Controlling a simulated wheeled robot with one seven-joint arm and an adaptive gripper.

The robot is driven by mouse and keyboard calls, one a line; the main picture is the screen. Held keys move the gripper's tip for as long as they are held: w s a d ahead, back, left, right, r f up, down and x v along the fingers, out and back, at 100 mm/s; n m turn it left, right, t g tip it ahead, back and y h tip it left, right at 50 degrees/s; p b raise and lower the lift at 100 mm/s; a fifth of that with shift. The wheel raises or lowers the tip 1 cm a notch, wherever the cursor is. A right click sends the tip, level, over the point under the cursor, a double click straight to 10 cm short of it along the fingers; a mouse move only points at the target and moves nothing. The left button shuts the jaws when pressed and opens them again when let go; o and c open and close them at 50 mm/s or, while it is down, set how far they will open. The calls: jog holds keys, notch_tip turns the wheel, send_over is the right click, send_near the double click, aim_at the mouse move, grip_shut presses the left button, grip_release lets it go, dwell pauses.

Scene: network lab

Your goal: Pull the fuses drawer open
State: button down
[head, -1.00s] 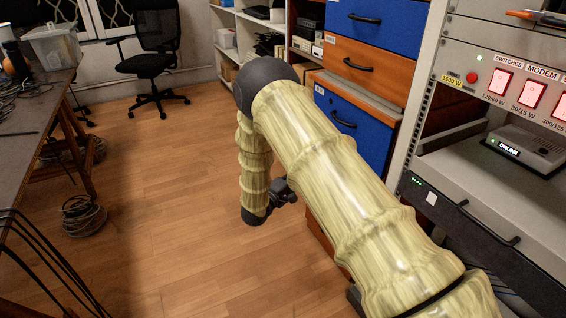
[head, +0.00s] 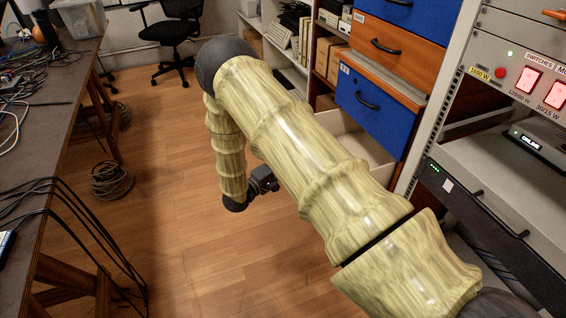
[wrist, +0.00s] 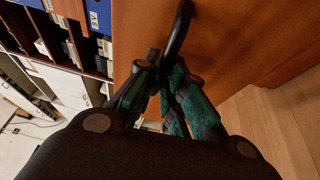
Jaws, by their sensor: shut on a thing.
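A drawer (head: 352,138) with a pale interior stands pulled out below the lower blue drawer of the cabinet; my arm hides much of it in the head view. Its wooden orange front (wrist: 235,40) fills the upper middle of the wrist view, with a black bow handle (wrist: 179,32). My gripper (wrist: 168,78) is shut on this handle. In the head view my gripper (head: 264,181) shows small beside my forearm, above the floor; the handle is hidden there. No label on this drawer is readable.
The cabinet's blue drawer (head: 374,108) and orange drawer (head: 390,60) above are shut. An equipment rack (head: 470,160) stands close on the right. A cluttered table (head: 50,110) is at left, with a cable coil (head: 112,181) below. The wooden floor between is clear.

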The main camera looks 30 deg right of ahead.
jog(key=shift+s+f, duration=0.1)
jog(key=c, duration=1.5)
grip_release()
jog(key=shift+a, duration=0.1)
jog(key=v, duration=1.2)
